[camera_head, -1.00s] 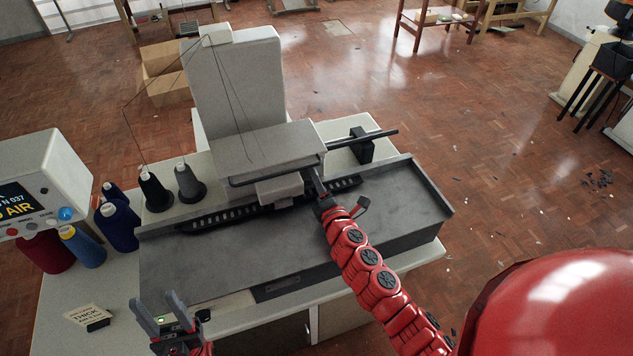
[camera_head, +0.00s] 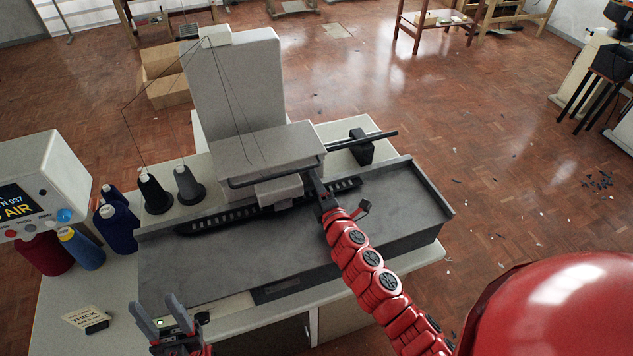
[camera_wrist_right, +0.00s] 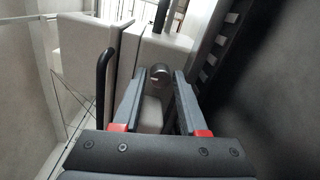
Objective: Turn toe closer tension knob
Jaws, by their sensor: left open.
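The knob (camera_wrist_right: 160,74) shows in the right wrist view as a small round metallic piece near the sewing head. My right gripper (camera_wrist_right: 161,76) has one fingertip on each side of it. The fingers stand apart, but I cannot tell whether they touch the knob. In the head view my right gripper (camera_head: 317,184) is at the right front of the machine head (camera_head: 255,155), and the knob is hidden there. My left gripper (camera_head: 159,314) is open and empty at the front left edge of the machine bed (camera_head: 230,262).
Thread cones (camera_head: 188,186) stand left of the machine head. A control box (camera_head: 48,188) is at the far left, and a small card (camera_head: 86,316) lies on the table. A dark rod (camera_head: 360,140) sticks out at right. In the wrist view a dark bar (camera_wrist_right: 103,85) runs close left of the fingers.

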